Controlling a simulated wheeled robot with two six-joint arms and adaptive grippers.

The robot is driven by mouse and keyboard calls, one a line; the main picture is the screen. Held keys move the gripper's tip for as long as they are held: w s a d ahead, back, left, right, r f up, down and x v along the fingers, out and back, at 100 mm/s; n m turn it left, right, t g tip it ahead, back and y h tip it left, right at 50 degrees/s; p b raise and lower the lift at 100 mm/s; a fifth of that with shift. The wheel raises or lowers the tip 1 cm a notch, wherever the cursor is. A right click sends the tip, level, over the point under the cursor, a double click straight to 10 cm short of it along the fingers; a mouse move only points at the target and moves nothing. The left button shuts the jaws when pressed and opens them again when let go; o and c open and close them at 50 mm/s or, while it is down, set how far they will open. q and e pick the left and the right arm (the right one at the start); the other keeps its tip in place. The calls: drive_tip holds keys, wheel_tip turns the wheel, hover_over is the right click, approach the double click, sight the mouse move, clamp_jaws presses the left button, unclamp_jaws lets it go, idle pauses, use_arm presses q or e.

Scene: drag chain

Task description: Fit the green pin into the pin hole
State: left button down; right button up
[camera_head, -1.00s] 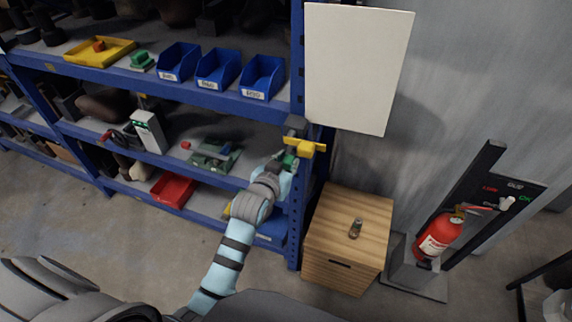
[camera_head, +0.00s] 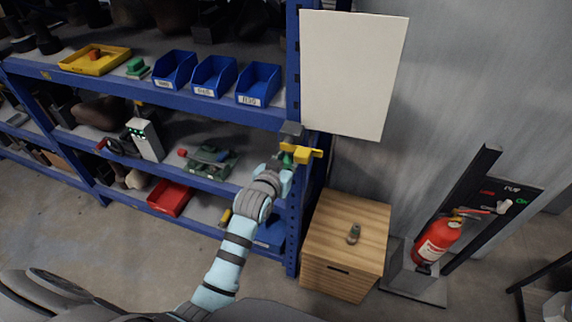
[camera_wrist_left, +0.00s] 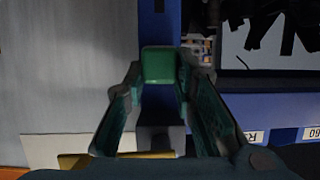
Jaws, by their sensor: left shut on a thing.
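My left gripper (camera_head: 284,165) is raised at the right upright of the blue shelf. In the left wrist view, its fingers (camera_wrist_left: 160,85) are closed around a green block-like piece, the green pin (camera_wrist_left: 159,64), which shows its squarish end. In the head view, a bit of the green pin (camera_head: 288,158) shows at the fingertips, close to a yellow bracket (camera_head: 303,154) and a dark grey block (camera_head: 292,130) on the upright. I cannot make out the pin hole or whether the pin touches anything. My right gripper is not in view.
The blue shelf holds blue bins (camera_head: 214,76), a yellow tray (camera_head: 95,60) and a red bin (camera_head: 170,196). A white board (camera_head: 353,72) hangs right of the upright. A wooden cabinet (camera_head: 345,245) and a fire extinguisher (camera_head: 437,240) stand to the right.

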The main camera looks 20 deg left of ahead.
use_arm(q)
drive_tip(key=shift+w, duration=0.15)
drive_tip(key=c, duration=1.2)
unclamp_jaws()
drive_tip(key=shift+c, duration=0.2)
drive_tip(key=v, duration=1.2)
drive_tip(key=shift+r, duration=0.15)
